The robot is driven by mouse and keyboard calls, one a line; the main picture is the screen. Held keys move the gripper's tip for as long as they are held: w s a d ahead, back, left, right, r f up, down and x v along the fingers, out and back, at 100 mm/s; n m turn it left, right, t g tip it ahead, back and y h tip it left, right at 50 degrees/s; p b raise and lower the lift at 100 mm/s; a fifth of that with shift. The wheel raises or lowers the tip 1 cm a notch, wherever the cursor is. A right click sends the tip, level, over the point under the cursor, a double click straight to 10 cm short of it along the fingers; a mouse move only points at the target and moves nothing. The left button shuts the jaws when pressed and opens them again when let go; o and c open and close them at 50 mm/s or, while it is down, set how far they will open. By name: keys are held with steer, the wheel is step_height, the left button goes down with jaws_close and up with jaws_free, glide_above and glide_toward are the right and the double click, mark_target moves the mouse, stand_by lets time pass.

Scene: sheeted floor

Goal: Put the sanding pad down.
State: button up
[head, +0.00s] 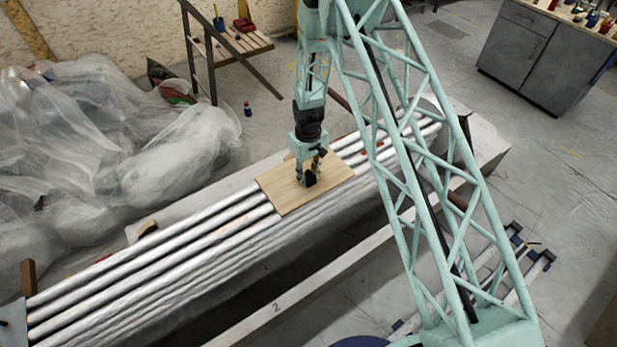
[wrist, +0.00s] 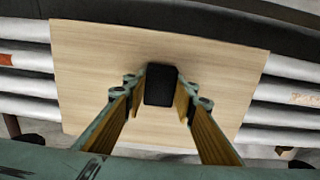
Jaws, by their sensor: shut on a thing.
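The sanding pad (wrist: 161,85) is a small black block in the wrist view, standing between my fingertips. In the head view the pad (head: 310,178) shows as a dark spot at the end of my gripper (head: 307,172). My gripper points down and is shut on the pad. The pad is over a light wooden board (head: 279,193) that lies across white pipes. The board (wrist: 85,60) fills the middle of the wrist view. I cannot tell whether the underside of the pad touches the board.
White pipes (head: 158,255) run on both sides of the board. Plastic-wrapped heaps (head: 180,150) lie at the left. A slatted wooden stand (head: 240,42) is at the back, and a grey cabinet (head: 540,55) at the back right. The board is clear around the pad.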

mark_target(308, 176)
steer(key=shift+f, duration=0.2)
steer(key=o, duration=0.9)
steer(key=shift+r, duration=0.15)
steer(key=shift+r+p, duration=0.9)
steer(key=shift+r, duration=5.15)
